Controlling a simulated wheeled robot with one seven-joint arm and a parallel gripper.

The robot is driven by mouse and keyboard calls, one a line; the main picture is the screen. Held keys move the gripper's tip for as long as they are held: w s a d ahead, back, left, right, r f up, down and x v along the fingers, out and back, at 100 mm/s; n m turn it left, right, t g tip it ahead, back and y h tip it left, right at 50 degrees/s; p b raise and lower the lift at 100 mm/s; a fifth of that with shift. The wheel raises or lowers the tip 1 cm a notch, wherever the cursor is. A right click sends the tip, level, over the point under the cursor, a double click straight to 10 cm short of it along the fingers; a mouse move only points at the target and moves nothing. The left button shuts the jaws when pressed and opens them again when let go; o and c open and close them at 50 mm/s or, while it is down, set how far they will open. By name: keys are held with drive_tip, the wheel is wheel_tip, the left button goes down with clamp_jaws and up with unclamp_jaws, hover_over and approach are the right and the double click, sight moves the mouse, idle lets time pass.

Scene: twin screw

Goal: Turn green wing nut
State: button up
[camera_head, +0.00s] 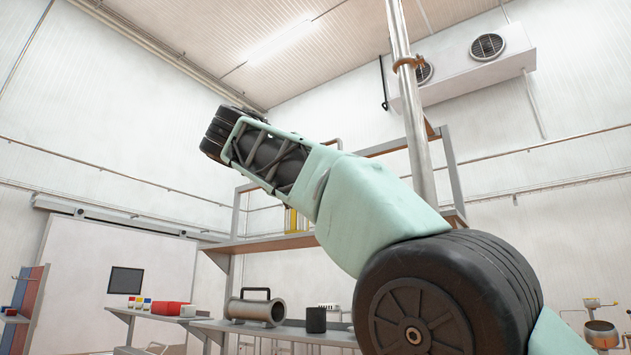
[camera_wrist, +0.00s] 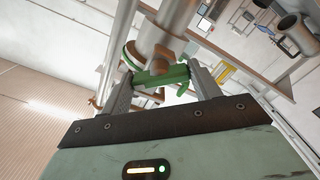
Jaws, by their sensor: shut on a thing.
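The green wing nut (camera_wrist: 161,77) is in the wrist view, at the end of a brown-and-grey metal pipe fitting (camera_wrist: 158,38). My gripper (camera_wrist: 160,73) has one finger on each side of it and is shut on it. The nut spans the space between the fingers. Another green, ring-like part (camera_wrist: 130,56) shows just beyond the left finger. The head view shows my raised arm, but neither the gripper nor the nut can be made out there.
A vertical metal pipe (camera_head: 412,110) stands behind my arm in the head view. Shelving with a wooden shelf (camera_head: 262,244) is behind it. A bench (camera_head: 205,323) holds a metal cylinder with a handle (camera_head: 256,309), a dark cup (camera_head: 316,319) and a red box (camera_head: 171,308).

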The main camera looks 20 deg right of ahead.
drive_tip(key=shift+f, duration=0.15)
drive_tip(key=o, duration=1)
drive_tip(key=shift+a, duration=0.1)
drive_tip(key=shift+p+v, duration=1.45)
drive_tip(key=shift+v, duration=7.2)
